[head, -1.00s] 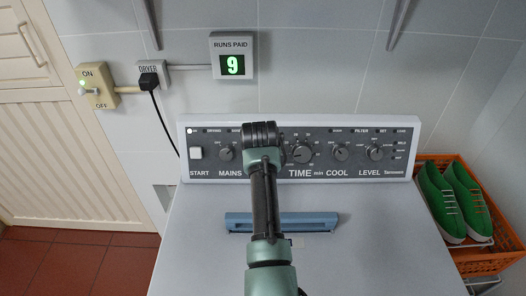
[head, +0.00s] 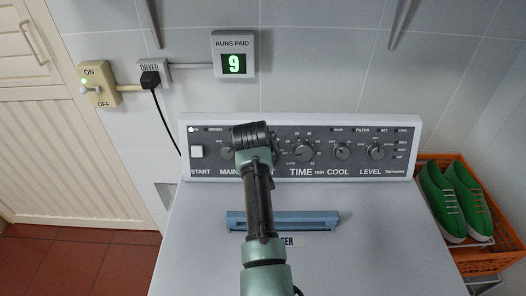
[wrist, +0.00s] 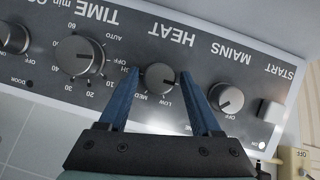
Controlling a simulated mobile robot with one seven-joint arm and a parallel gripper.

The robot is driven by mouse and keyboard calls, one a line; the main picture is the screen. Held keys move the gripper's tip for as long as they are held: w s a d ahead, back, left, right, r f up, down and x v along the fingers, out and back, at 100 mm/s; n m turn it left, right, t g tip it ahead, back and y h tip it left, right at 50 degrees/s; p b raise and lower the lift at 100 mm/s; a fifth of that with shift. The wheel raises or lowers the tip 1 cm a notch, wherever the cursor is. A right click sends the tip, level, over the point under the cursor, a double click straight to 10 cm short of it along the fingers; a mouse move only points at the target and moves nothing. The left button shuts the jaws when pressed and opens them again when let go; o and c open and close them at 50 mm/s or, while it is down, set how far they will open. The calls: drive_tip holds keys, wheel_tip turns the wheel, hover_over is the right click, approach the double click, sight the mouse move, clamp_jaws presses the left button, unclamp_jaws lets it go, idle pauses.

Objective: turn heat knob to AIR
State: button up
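The heat knob (wrist: 159,77) is a small round grey dial on the dryer panel, under the upside-down word HEAT in the wrist view. LOW and MED show beside it, and part of another label shows by the left finger. I see no AIR label; the right finger covers part of the dial's surround. I cannot read the pointer surely. My gripper (wrist: 161,75) is open, its two blue fingers on either side of the knob with a gap at each side. In the head view my gripper (head: 251,136) hides the heat knob and its fingertips.
The time knob (wrist: 80,57) and mains knob (wrist: 227,98) flank the fingers. The start button (head: 197,152) is at the panel's left end. A blue handle (head: 283,221) lies on the dryer top. An orange crate (head: 490,258) with green shoes (head: 440,203) stands at right.

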drive_tip(key=shift+o, duration=0.6)
drive_tip(key=shift+r, duration=0.15)
drive_tip(key=b+v, duration=0.1)
drive_tip(key=v, duration=1.1)
drive_tip(key=shift+s+r, duration=0.3)
